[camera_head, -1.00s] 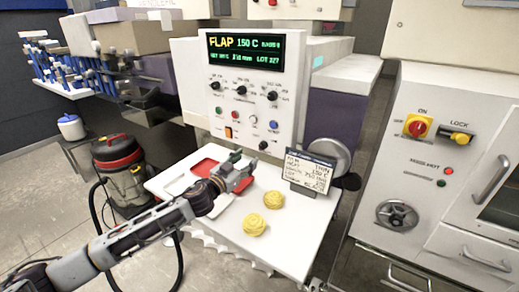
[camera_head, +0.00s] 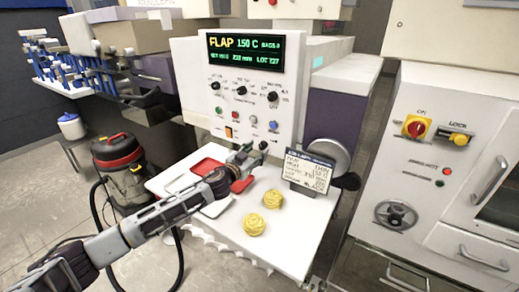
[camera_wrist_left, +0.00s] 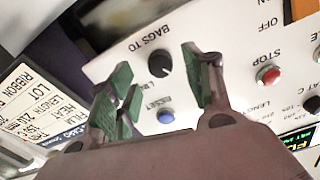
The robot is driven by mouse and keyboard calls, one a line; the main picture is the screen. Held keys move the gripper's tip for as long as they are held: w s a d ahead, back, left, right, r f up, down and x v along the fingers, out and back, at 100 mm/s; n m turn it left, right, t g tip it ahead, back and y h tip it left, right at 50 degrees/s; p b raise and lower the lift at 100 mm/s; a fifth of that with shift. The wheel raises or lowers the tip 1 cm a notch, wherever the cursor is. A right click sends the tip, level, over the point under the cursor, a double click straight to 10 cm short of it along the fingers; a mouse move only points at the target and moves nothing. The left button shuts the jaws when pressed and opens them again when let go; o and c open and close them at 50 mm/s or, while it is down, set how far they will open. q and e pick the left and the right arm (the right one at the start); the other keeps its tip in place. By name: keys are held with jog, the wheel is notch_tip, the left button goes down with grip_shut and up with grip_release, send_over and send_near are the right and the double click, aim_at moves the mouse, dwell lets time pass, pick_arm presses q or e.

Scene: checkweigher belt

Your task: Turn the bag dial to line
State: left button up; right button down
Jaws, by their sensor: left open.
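The bag dial (camera_wrist_left: 157,61) is a round black knob on the white panel, with "BAGS TO" lettering beside it and partly hidden lettering on its other side. It also shows low on the panel in the head view (camera_head: 263,145). My left gripper (camera_wrist_left: 157,88) is open, its green-padded fingers pointing at the panel, one to each side of the dial in that view. I cannot tell whether they touch it. In the head view the left gripper (camera_head: 247,154) is just left of and below the dial. My right gripper is not in view.
The blue reset button (camera_wrist_left: 166,117) and red stop button (camera_wrist_left: 268,74) are near the fingers. A lettered card (camera_head: 308,171) stands right of the dial. Two yellow bundles (camera_head: 254,225) (camera_head: 272,199) and red items (camera_head: 207,167) lie on the white table (camera_head: 285,245).

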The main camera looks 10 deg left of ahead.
aim_at(263, 145)
pick_arm(q)
jog(key=shift+x, duration=1.3)
jog(key=c, duration=1)
